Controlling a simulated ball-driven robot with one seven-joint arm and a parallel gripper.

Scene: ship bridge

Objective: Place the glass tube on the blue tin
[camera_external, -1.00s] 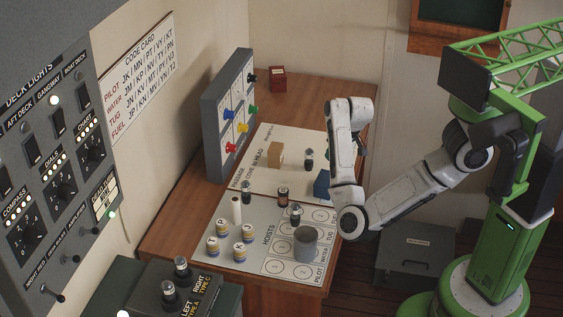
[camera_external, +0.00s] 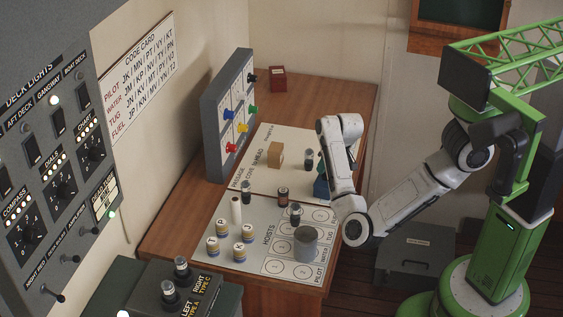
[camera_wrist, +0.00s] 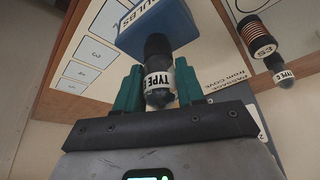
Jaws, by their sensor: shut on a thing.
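The glass tube (camera_wrist: 158,80) has a dark end and a white label reading "TYPE". It sits between the teal fingers of my gripper (camera_wrist: 158,73) in the wrist view, and the fingers are shut on it. The blue tin (camera_wrist: 150,22), marked "BULBS", is right beyond the tube's dark end, which overlaps the tin in this view. I cannot tell whether they touch. In the external view the blue tin (camera_external: 321,187) stands on the desk beside my forearm, partly covered by it. My gripper is mostly hidden behind the arm there.
Other dark-capped tubes stand on the desk, one by a tan block (camera_external: 275,154). A grey panel with coloured knobs (camera_external: 228,115) rises at the left.

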